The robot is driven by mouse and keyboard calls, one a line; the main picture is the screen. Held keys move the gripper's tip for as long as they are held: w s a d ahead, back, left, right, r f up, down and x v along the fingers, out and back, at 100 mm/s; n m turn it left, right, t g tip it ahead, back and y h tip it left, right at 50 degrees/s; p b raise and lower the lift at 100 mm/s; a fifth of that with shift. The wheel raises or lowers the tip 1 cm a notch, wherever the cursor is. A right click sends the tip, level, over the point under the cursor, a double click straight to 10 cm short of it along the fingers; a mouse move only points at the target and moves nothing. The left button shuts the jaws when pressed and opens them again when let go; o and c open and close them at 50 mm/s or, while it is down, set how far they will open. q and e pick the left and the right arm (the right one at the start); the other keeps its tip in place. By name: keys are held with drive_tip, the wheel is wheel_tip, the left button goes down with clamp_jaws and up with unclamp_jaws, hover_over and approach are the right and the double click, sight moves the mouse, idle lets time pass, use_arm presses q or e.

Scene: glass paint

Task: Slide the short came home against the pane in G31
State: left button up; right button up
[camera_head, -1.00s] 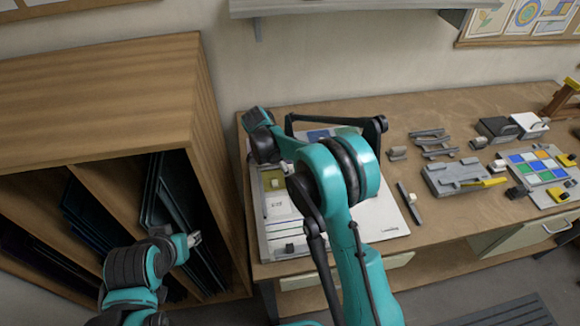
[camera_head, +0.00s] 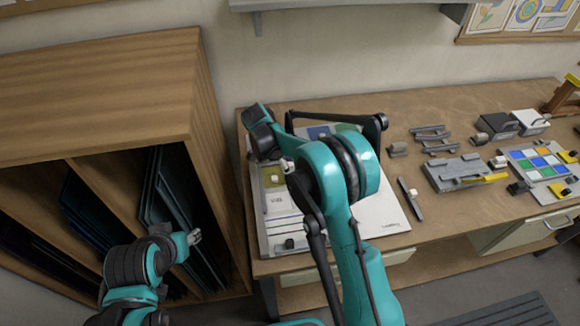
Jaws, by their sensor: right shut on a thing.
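A white work board (camera_head: 375,222) lies on the bench, with an olive-green pane (camera_head: 271,174) and a white piece (camera_head: 276,202) at its left side. My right gripper (camera_head: 287,164) is low over this board, just right of the olive pane. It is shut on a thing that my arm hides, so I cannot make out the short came. Whether anything touches the pane is also hidden. No G31 label is legible. My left gripper (camera_head: 193,237) hangs before the rack at lower left, well away from the bench; its jaw opening is too small to read.
A wooden rack (camera_head: 90,90) with dark sheets stands left of the bench. Grey blocks (camera_head: 455,172) and a coloured-square panel (camera_head: 535,162) fill the bench's right side. A shelf (camera_head: 340,4) hangs above.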

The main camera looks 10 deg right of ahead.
drive_tip(key=shift+s+a+f, duration=0.1)
drive_tip(key=shift+s+f, duration=0.1)
drive_tip(key=shift+f, duration=0.2)
drive_tip(key=shift+f+b, duration=0.15)
drive_tip(key=shift+b, duration=0.2)
drive_tip(key=shift+c, duration=1.2)
drive_tip(key=c, duration=0.3)
drive_tip(key=shift+f, duration=0.1)
drive_tip(key=shift+o, duration=0.8)
drive_tip(key=shift+w+f, duration=0.15)
drive_tip(key=shift+w, duration=0.05)
drive_tip(key=shift+c, duration=0.2)
drive_tip(key=shift+w+d+r+b, duration=0.15)
drive_tip(key=shift+d+r+b, duration=0.1)
drive_tip(key=shift+r+b, duration=0.05)
